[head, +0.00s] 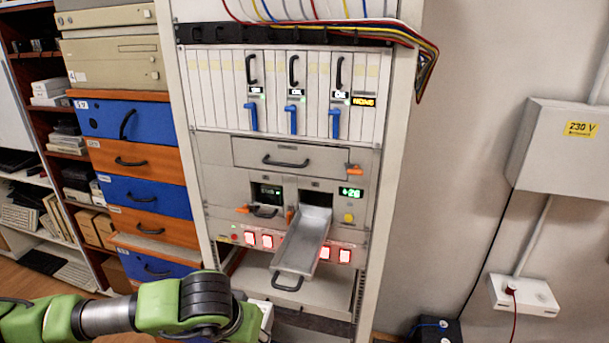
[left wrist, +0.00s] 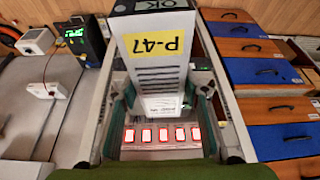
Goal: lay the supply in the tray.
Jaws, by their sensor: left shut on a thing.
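The supply (left wrist: 158,55) is a pale grey box with a yellow "P-47" label, vent slots and a dark display reading OK. It is upside down in the left wrist view. My left gripper (left wrist: 168,92) is shut on it, one finger at each side. In the head view my green left arm comes in low in front of the rack, and its wrist hides most of the gripper and supply. The tray (head: 307,236) is a shallow metal drawer pulled out of the rack, empty, with a black front handle. It lies up and right of my arm's end. My right gripper is not in view.
The rack (head: 398,150) has upright modules with blue levers above and a closed drawer (head: 290,155) above the tray. Red-lit buttons (left wrist: 162,135) run beneath the tray's opening. Blue and orange drawers (head: 145,195) stand left. A wall box (head: 562,150) hangs right.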

